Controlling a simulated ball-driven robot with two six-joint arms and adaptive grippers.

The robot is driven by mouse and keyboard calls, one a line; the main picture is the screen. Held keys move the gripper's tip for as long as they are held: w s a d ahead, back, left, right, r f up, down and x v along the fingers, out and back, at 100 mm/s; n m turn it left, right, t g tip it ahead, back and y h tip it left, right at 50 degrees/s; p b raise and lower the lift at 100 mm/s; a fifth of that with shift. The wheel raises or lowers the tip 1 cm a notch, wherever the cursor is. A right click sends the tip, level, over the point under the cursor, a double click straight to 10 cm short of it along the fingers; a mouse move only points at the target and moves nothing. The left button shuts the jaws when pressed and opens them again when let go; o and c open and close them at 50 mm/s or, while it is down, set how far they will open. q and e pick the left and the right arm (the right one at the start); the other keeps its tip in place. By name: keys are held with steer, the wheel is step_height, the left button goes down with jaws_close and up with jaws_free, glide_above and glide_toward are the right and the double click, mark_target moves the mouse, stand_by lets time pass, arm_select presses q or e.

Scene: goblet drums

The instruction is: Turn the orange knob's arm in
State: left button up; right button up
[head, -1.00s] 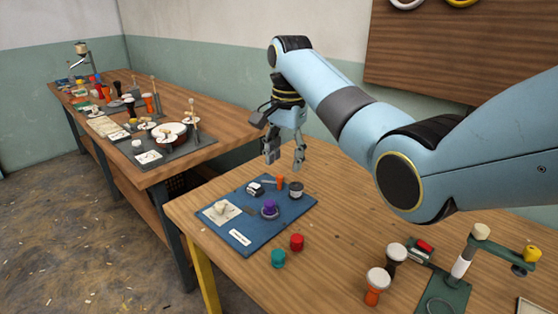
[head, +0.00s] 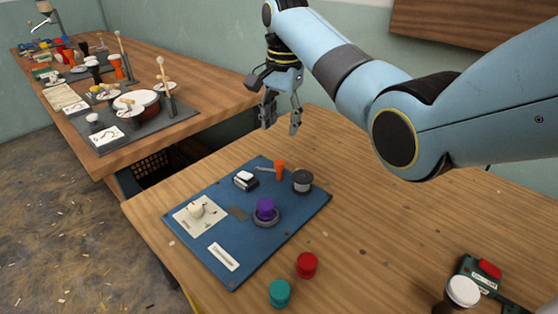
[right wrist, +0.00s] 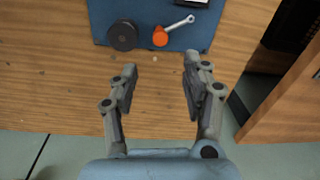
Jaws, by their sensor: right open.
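The orange knob (head: 279,167) stands near the far edge of the blue board (head: 225,191). Its thin grey arm (head: 264,169) points to the left in the head view. In the right wrist view the orange knob (right wrist: 160,36) lies at the top, with its grey arm (right wrist: 181,24) slanting up and right to a ringed end. My right gripper (head: 281,128) is open and empty, above the table beyond the board's far edge. In the right wrist view its fingers (right wrist: 159,72) are spread, apart from the knob. My left gripper is not in view.
A dark round knob (head: 302,180) stands close beside the orange one. A black-and-white switch (head: 245,180), a purple knob (head: 265,209) and a cream knob (head: 195,209) are also on the board. Red (head: 307,265) and teal (head: 280,293) pieces stand in front.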

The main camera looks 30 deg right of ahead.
mark_target(280, 162)
steer(key=f+b, duration=0.1)
steer(key=f, duration=1)
steer(key=shift+w+b, duration=0.2)
steer(key=shift+b, duration=0.1)
jaws_close()
